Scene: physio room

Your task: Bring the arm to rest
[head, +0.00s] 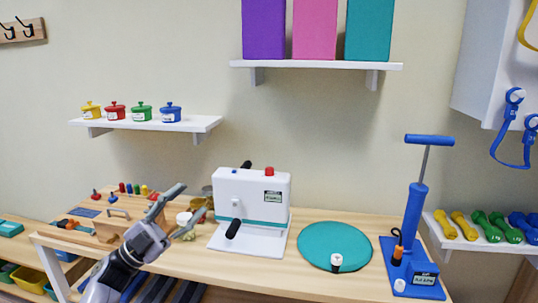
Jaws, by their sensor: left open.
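My left gripper (182,212) comes in from the lower left on its grey arm. Its fingers are spread apart, with nothing seen between them. It is in front of the left part of the wooden table (190,262), over a wooden board with pegs and handles (98,214) and left of a white machine. Whether it touches anything there cannot be told. My right gripper is not in view.
A blue pump (415,211) stands at the right end. Shelves hold colored pots (142,112), blocks (314,30) and dumbbells (487,225).

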